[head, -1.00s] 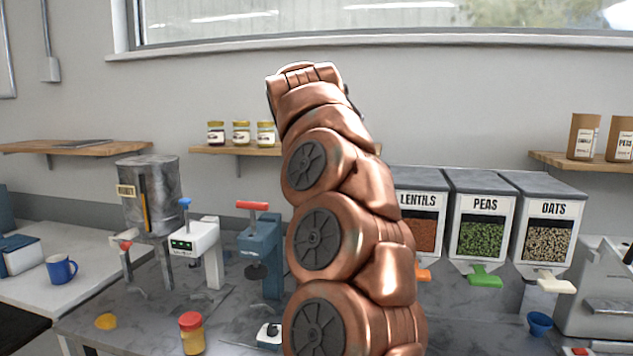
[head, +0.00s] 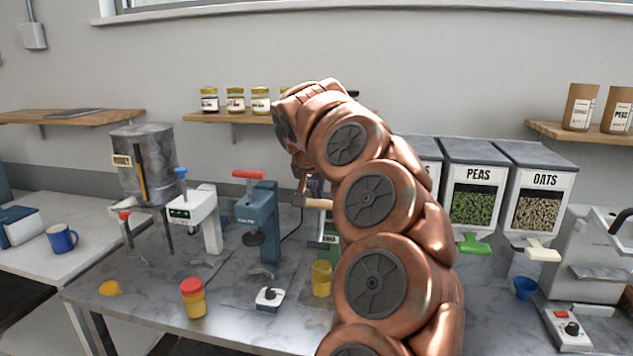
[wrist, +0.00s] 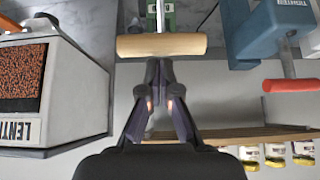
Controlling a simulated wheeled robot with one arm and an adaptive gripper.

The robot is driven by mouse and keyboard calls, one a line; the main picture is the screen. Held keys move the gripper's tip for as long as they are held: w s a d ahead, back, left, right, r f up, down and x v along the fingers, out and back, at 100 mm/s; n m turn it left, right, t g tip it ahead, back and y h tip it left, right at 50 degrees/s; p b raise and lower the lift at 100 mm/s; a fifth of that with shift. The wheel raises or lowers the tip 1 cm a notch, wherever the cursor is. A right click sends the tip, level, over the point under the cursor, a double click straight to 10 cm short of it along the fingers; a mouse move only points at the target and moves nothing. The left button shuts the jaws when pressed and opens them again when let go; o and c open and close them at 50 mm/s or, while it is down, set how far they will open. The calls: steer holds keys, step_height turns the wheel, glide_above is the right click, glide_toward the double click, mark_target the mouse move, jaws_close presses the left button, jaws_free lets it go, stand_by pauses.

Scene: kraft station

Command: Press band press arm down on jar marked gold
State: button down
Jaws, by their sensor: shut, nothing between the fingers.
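A green press (head: 328,238) with a wooden handle bar (head: 319,203) stands on the bench, partly hidden behind my arm. A jar with a gold-yellow lid (head: 321,278) stands upright at its foot; I cannot read a mark on it, or tell whether it sits fully under the press. My gripper (head: 306,183) is just above and behind the handle, mostly hidden by my arm. In the wrist view my gripper (wrist: 160,68) is shut and empty, its tips close to the wooden bar (wrist: 161,45). I cannot tell if they touch. The green press body (wrist: 165,17) lies beyond.
A blue press (head: 260,220) with a red handle stands left of the green one, and a white press (head: 205,220) further left. A red-lidded jar (head: 192,298) and a small switch box (head: 269,298) stand in front. Dispensers (head: 476,190) are at the right.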

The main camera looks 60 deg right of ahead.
steer(key=shift+f, duration=0.15)
steer(key=shift+f+b, duration=0.15)
steer(key=shift+b, duration=0.2)
